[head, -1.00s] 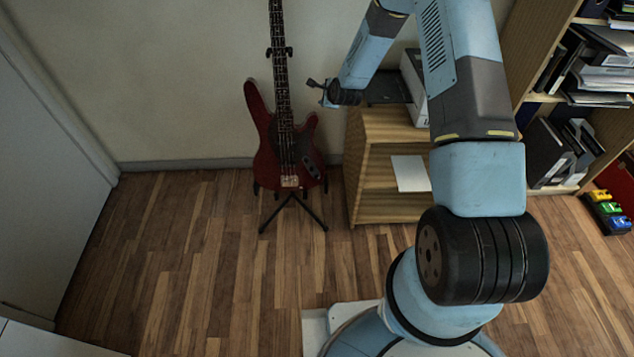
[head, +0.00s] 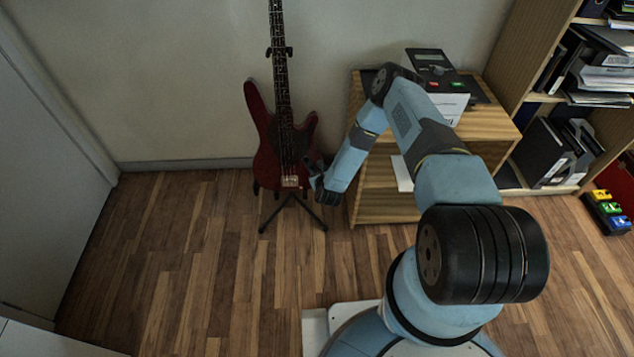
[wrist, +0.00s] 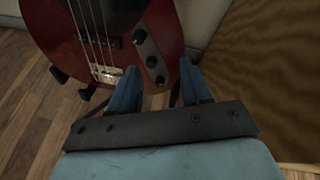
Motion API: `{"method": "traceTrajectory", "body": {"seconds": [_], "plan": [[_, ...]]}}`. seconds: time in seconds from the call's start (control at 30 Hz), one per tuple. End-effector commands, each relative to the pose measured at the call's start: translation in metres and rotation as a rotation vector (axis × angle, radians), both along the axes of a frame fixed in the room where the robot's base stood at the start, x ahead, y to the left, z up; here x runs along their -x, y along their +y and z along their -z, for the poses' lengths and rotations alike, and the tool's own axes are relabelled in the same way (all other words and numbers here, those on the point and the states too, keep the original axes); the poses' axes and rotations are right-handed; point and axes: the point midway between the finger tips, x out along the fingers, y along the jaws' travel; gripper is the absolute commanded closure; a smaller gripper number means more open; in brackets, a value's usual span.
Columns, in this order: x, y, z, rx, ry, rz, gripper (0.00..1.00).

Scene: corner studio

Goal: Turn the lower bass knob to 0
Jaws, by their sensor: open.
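The red bass (head: 265,165) stands upright on a black stand, with its body at the centre-left of the head view. In the wrist view its red body (wrist: 60,28) fills the upper left, with the bridge and strings showing. A dark control plate with several round black knobs runs down its right part. The lower knob (wrist: 160,80) is nearest the body's bottom edge; its pointer is too small to read. My gripper (wrist: 158,65) is open and empty, and its two blue fingers appear on either side of the lower knob. In the head view my gripper (head: 314,176) is beside the bass's lower right edge; contact cannot be told.
The black stand legs (head: 295,205) spread below the bass. A bookshelf (head: 545,98) and coloured pedals (head: 606,210) are farther right. The floor to the left is clear.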

Motion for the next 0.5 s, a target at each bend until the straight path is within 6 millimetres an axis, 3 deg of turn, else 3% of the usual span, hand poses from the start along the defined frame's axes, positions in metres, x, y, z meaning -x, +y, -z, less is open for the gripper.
{"method": "traceTrajectory", "body": {"seconds": [0.03,0.2,0.33,0.5], "plan": [[0.014,0.001,0.018,-0.035,0.004,0.031,0.52],[0.048,0.001,0.056,-0.146,-0.008,0.132,0.52],[0.067,0.0,0.073,-0.199,-0.016,0.183,0.52],[0.074,0.0,0.082,-0.227,-0.024,0.209,0.52]]}}
